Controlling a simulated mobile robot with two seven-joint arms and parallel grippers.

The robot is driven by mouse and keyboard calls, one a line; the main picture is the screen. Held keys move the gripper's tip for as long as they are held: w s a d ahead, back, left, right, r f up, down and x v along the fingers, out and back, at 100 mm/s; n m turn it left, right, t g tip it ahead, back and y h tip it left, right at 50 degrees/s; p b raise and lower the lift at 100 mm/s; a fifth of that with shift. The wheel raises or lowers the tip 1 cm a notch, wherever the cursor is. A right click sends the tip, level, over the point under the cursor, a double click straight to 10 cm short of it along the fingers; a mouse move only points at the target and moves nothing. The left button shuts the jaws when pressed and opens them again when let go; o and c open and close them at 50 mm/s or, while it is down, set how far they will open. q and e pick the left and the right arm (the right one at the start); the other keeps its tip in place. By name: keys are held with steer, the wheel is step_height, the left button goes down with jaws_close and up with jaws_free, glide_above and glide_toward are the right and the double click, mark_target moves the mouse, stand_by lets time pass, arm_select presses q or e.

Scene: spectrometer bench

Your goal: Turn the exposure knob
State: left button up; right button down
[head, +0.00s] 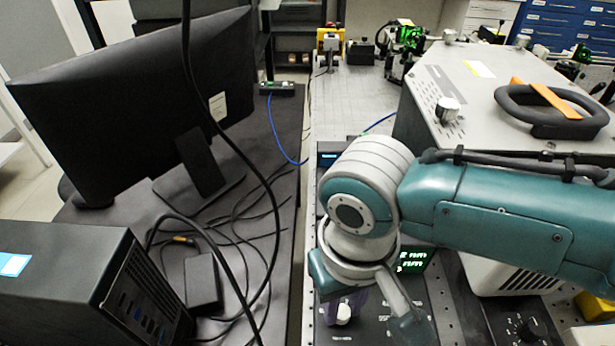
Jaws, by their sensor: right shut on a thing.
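My right gripper (358,311) reaches down from the teal arm onto a dark control panel (375,329) at the bottom centre. It is shut on a knob; a pale, rounded knob top (343,314) shows below the hand. The hand hides most of the contact and the knob's pointer. The lettering on the panel is too small to read. A small display with green digits (414,259) is partly hidden behind the wrist. My left gripper is not in view.
A black monitor (130,90) and a black computer box (90,285) stand at the left among loose cables. A grey instrument case (480,95) with a black handle (550,110) is at the right. Another black knob (533,328) is at the lower right.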

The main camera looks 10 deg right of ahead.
mark_target(342, 311)
steer(key=shift+n+p, duration=0.5)
steer(key=shift+n, duration=1.9)
steer(key=c, duration=0.7)
jaws_free()
steer(key=shift+r, duration=0.1)
steer(key=shift+r, duration=0.4)
steer(key=shift+r+p, duration=1.25)
steer(key=shift+r, duration=3.2)
